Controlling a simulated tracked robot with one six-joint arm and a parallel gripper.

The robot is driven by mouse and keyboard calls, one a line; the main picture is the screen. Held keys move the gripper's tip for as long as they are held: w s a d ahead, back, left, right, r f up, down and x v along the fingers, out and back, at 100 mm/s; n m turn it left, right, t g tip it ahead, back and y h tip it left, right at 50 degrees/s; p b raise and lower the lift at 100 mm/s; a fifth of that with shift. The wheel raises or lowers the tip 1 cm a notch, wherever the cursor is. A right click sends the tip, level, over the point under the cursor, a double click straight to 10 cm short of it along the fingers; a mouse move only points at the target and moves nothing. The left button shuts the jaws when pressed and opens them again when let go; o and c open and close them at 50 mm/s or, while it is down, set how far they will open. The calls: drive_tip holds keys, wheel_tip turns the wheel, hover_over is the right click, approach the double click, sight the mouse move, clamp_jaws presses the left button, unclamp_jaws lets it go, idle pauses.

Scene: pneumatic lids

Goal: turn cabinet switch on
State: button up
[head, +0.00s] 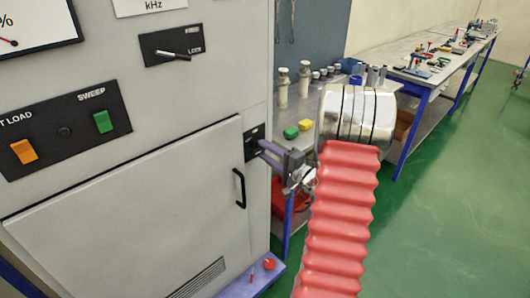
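The grey cabinet (120,200) fills the left of the head view. A small black switch plate (253,136) sits on its right front edge, beside the door; the switch's position is too small to tell. My gripper (263,150) is at this plate, its two purple-grey fingers pointing left towards it. The fingers look apart, with nothing visibly held. They partly hide the plate, and I cannot tell whether they touch it. Other controls are an orange rocker (24,151), a green rocker (103,121) marked SWEEP, and a lever (173,54) on a FREE/LOCK plate.
The cabinet door's black handle (240,188) is just below and left of my gripper. A workbench (340,122) with bottles and coloured blocks stands behind my arm. A purple-blue ledge (245,287) with small red items is at the bottom. Green floor (450,200) is clear at right.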

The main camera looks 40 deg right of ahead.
drive_tip(key=shift+w, duration=0.35)
drive_tip(key=shift+c, duration=0.3)
clamp_jaws()
drive_tip(key=shift+a, duration=0.2)
drive_tip(key=shift+d+f, duration=0.1)
